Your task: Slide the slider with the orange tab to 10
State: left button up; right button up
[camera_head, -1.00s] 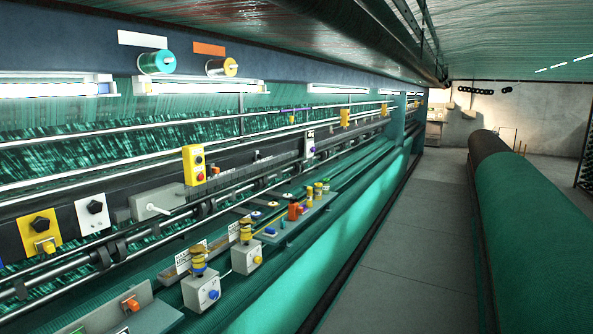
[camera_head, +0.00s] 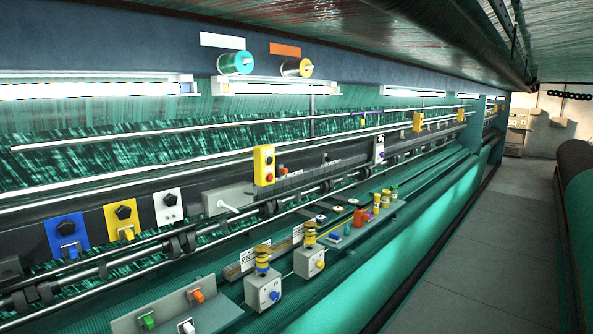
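A tilted grey panel (camera_head: 215,313) at the bottom left carries an orange tab (camera_head: 197,295), a green tab (camera_head: 147,320) and a white tab (camera_head: 186,327). I cannot tell from here whether the orange tab belongs to a slider, and no scale or number 10 is readable on it. Another small orange-red part (camera_head: 359,216) stands on a grey shelf (camera_head: 385,217) further along the machine. Neither of my grippers is in view.
Two grey boxes with yellow-topped knobs, a nearer one (camera_head: 262,291) and a farther one (camera_head: 309,262), stand beside the panel. Blue (camera_head: 66,235), yellow (camera_head: 123,217) and white (camera_head: 168,206) plates line the rail behind. The grey aisle floor (camera_head: 450,270) at right is clear.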

aim_at(282, 170)
jog(key=i, duration=0.35)
jog(key=z, duration=2.1)
jog(key=i, duration=0.15)
jog(key=u, duration=0.15)
